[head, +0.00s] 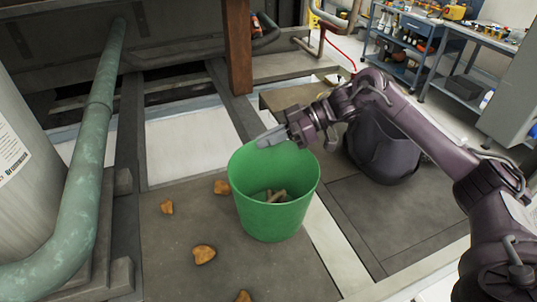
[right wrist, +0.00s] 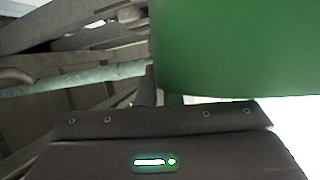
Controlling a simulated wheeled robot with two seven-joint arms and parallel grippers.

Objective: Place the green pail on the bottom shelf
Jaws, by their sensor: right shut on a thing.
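The green pail (head: 272,215) stands upright on the dark grey platform near the middle of the head view, with a few brownish pieces (head: 270,196) inside at its bottom. My right gripper (head: 270,138) reaches in from the right and is shut on the pail's far rim. Its fingertips lie over the pail's opening. In the right wrist view the green pail (right wrist: 235,48) fills the upper right; the fingertips do not show there. A blue-grey unit with shelves (head: 398,70) stands at the back right. My left gripper is not in view.
Several orange-brown lumps (head: 204,254) lie on the platform left of the pail. A dark rounded bag-like object (head: 385,150) sits right of it. A green pipe (head: 85,170) and a pale cylinder (head: 25,165) stand at left. A brown post (head: 238,45) rises behind.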

